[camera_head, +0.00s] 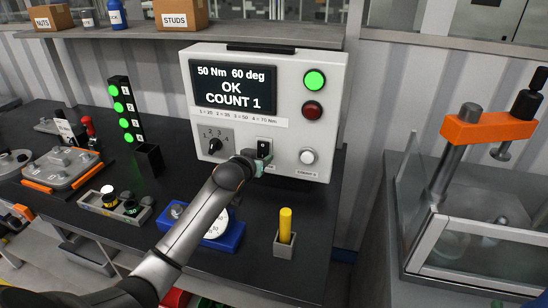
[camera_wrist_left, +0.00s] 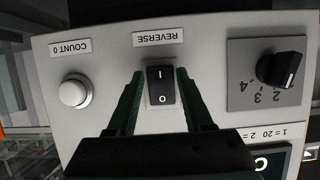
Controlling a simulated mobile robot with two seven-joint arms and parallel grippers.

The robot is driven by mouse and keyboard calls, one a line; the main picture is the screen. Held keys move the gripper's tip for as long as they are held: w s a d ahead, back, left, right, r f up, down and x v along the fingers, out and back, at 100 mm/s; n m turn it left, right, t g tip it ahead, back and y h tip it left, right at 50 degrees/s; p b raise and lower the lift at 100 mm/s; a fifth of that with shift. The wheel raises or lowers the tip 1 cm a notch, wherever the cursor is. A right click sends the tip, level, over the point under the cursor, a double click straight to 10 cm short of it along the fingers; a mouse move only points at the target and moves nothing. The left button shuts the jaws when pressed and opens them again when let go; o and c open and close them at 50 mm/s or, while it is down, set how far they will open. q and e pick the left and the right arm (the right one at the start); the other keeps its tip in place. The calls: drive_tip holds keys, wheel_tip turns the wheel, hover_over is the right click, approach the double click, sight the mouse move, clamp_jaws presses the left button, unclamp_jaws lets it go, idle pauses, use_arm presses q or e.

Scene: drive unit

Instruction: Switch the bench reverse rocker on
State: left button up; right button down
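The reverse rocker (camera_head: 263,147) is a small black switch low on the front of the white control box (camera_head: 325,130). In the left wrist view, which shows the panel upside down, the rocker (camera_wrist_left: 161,88) bears I and O marks below a REVERSE label (camera_wrist_left: 158,37). I cannot tell which side is pressed in. My left gripper (camera_head: 261,163) is at the panel, just below the rocker in the head view. Its two dark green fingers (camera_wrist_left: 160,75) stand apart on either side of the rocker, with gaps and nothing held. My right gripper is not in view.
The box has a selector knob (camera_head: 214,145), a white COUNT 0 button (camera_head: 307,156), a lit green lamp (camera_head: 314,80) and a dark red lamp (camera_head: 312,110). Its screen (camera_head: 232,86) reads OK, COUNT 1. A yellow cylinder (camera_head: 285,225) stands in a holder on the black bench.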

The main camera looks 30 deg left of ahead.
use_arm(q)
clamp_jaws()
drive_tip(key=t+b, duration=0.2)
drive_tip(key=b, duration=0.1)
drive_tip(key=f+t+b, duration=0.1)
drive_tip(key=b, duration=0.3)
drive_tip(key=shift+w+t+y, duration=0.2)
drive_tip(key=shift+t+y, duration=0.2)
drive_tip(key=shift+o, duration=2.2)
unclamp_jaws()
